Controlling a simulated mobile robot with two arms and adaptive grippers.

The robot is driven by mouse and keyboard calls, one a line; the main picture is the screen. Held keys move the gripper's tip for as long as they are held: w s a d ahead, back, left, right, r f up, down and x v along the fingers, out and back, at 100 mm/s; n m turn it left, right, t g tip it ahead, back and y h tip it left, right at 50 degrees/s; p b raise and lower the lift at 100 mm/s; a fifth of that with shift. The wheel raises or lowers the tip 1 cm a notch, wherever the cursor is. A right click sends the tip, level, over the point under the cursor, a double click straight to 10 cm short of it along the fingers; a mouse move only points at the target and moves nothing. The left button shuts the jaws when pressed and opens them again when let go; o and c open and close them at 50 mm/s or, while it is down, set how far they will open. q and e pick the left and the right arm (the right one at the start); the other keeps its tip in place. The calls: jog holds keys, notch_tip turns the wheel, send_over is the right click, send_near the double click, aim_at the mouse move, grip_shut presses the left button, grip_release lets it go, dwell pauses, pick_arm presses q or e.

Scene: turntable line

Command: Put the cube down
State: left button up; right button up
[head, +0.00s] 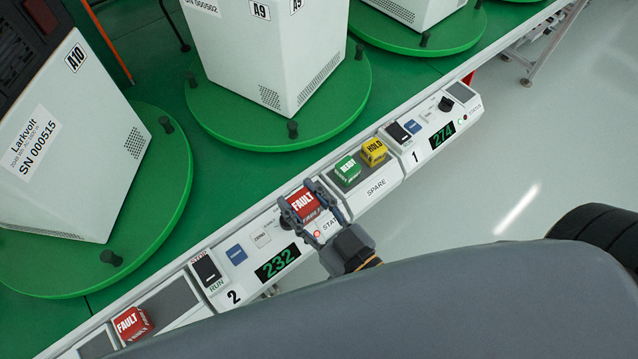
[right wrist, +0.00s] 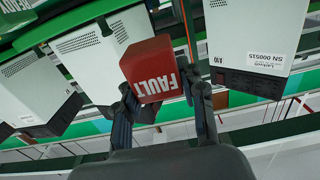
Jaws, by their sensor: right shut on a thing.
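A red cube marked FAULT (head: 304,203) is between the fingers of my right gripper (head: 299,191), which is shut on it. In the head view it appears over the status end of the station 2 panel (head: 258,222), partly covering that spot. The cube also shows in the right wrist view (right wrist: 150,68), gripped between both fingers (right wrist: 162,95) with FAULT facing the camera. I cannot tell its height above the panel; the wrist view shows no surface touching it. My left gripper is not in view.
The SPARE tray (head: 377,187) holds a green READY cube (head: 347,170) and a yellow HOLD cube (head: 374,152). Panel 1 (head: 412,158) reads 274. White machines stand on green turntables (head: 330,115) behind.

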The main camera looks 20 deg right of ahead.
jog(key=w+d+f, duration=0.1)
jog(key=w+f, duration=0.1)
jog(key=w+d+f, duration=0.1)
jog(key=w+f, duration=0.1)
jog(key=w+d+f, duration=0.2)
jog(key=shift+f, duration=0.1)
jog(key=shift+w+f, duration=0.15)
jog(key=shift+w, duration=0.05)
jog(key=f, duration=0.2)
jog(key=f+b, duration=0.1)
jog(key=shift+w+d+f, duration=0.15)
jog(key=shift+w+d, duration=0.15)
jog(key=shift+w, duration=0.05)
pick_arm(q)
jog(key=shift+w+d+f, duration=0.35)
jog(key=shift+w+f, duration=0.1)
pick_arm(e)
jog(key=shift+f, duration=0.35)
jog(key=o, duration=1.2)
jog(key=shift+f, duration=0.15)
jog(key=shift+c, duration=0.2)
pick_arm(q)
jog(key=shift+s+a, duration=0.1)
